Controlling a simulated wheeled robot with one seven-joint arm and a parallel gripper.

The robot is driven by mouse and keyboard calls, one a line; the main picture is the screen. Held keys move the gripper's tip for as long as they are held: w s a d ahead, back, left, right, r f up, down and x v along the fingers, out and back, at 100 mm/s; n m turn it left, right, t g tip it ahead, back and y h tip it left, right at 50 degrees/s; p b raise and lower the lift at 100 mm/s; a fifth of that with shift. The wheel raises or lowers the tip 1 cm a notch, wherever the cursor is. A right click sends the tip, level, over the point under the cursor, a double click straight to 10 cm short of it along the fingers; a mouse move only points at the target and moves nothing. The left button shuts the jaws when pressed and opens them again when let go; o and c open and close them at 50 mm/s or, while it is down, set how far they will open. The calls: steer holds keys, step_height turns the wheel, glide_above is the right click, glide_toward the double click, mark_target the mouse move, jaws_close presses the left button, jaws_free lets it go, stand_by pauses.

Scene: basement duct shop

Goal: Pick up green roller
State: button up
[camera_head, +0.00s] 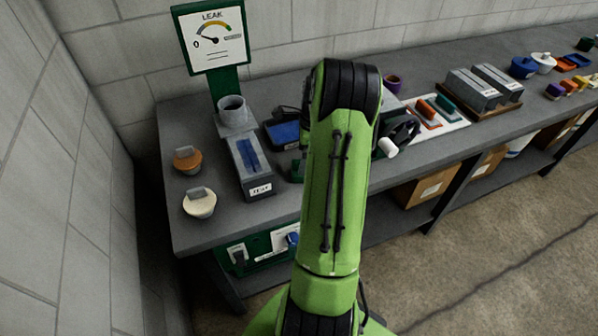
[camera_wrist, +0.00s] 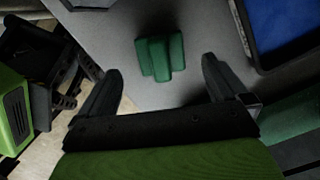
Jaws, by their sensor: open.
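A green object (camera_wrist: 160,57) with rounded, ribbed sides, which looks like the green roller, is on the grey bench top (camera_wrist: 205,22) in the wrist view. My gripper (camera_wrist: 160,72) is open, with one dark finger to the left and one to the right of the line to it. The green object is ahead of the fingertips and nothing is held. In the head view my arm hides the gripper. A dark green piece (camera_head: 297,170) shows beside my arm there; I cannot tell if it is the same object.
A blue-floored dark tray (camera_wrist: 285,25) lies right of the green object. A grey box (camera_head: 252,165), a leak gauge (camera_head: 211,42), an orange-lidded pot (camera_head: 187,160) and a cream-lidded pot (camera_head: 199,203) stand at the bench's left. Grey cases (camera_head: 475,90) stand farther right.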

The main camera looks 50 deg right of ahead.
steer(key=f, duration=0.4)
steer(key=w+f, duration=0.1)
steer(key=f, duration=0.1)
steer(key=shift+a+b, duration=0.3)
steer(key=shift+b, duration=0.05)
steer(key=c, duration=1.2)
step_height(320, 180, up, 10)
steer(key=shift+r+p, duration=0.1)
steer(key=shift+p, duration=0.65)
